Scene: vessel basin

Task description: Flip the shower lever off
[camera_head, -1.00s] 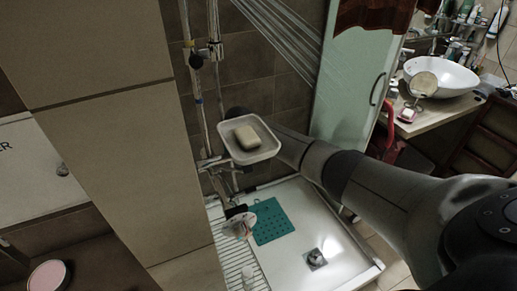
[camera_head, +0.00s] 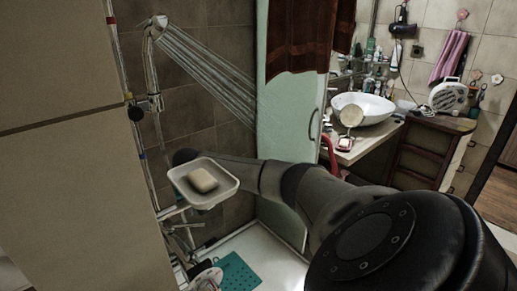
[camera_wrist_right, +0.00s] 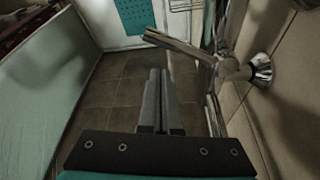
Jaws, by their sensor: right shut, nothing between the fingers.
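The shower mixer (camera_head: 178,228) is a chrome fitting on the wall below the soap dish, partly hidden in the head view. In the right wrist view a long chrome lever (camera_wrist_right: 182,45) runs from the fitting toward the upper left. My right gripper (camera_wrist_right: 157,75) is shut and empty, its fingertips just below the lever in that picture; I cannot tell whether they touch. In the head view my right arm passes behind the soap dish and its fingers are hard to make out. The shower head (camera_head: 155,24) is spraying water (camera_head: 210,75). My left gripper is not in view.
A soap dish (camera_head: 226,188) with a bar of soap (camera_head: 203,180) stands out over the mixer. A glass panel (camera_head: 290,130) borders the shower on the right. A teal mat (camera_head: 238,272) lies on the shower floor. A basin (camera_head: 362,107) stands beyond the glass.

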